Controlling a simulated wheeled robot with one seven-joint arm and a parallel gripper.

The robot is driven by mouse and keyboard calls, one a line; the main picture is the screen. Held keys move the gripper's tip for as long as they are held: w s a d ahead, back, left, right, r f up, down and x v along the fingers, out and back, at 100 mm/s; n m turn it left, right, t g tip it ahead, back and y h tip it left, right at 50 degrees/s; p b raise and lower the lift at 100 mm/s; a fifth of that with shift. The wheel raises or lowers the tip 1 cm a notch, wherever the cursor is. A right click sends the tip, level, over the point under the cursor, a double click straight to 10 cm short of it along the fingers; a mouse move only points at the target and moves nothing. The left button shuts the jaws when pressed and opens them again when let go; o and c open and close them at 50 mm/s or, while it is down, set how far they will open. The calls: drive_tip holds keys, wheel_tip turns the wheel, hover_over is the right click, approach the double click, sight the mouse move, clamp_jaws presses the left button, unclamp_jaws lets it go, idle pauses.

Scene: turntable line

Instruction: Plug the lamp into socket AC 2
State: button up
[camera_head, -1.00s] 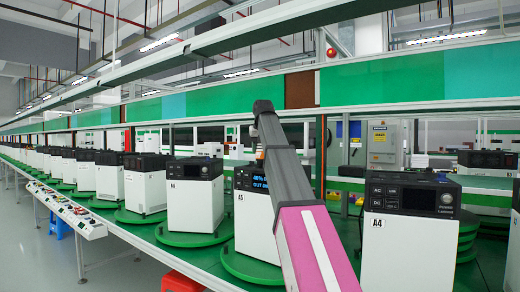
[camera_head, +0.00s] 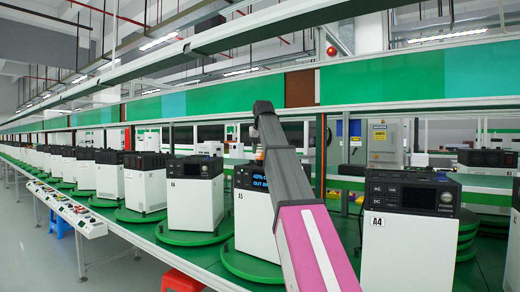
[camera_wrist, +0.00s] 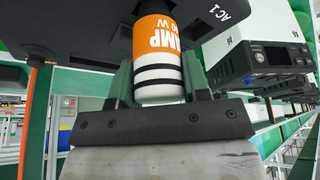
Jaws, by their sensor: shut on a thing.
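The lamp (camera_wrist: 157,62) is an orange and white cylinder with black bands, marked "AMP" and "W" in its visible print. My gripper (camera_wrist: 157,75) is shut on it in the wrist view, one finger on each side. The lamp's far end meets or lies close to a dark panel (camera_wrist: 95,35); I cannot tell whether it is inserted. The label "AC 1" (camera_wrist: 205,15) shows to its right on that panel. I see no "AC 2" label.
Unit A4 (camera_head: 408,250) stands to the right and unit A6 (camera_head: 190,200) to the left. More white units on green turntables (camera_head: 188,235) line the conveyor. In the wrist view, a neighbouring unit (camera_wrist: 250,50) is close on the right. A green overhead panel (camera_head: 225,90) runs along the line.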

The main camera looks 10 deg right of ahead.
drive_tip(key=shift+f, duration=0.95)
drive_tip(key=o, duration=1.2)
drive_tip(key=shift+v, duration=5.45)
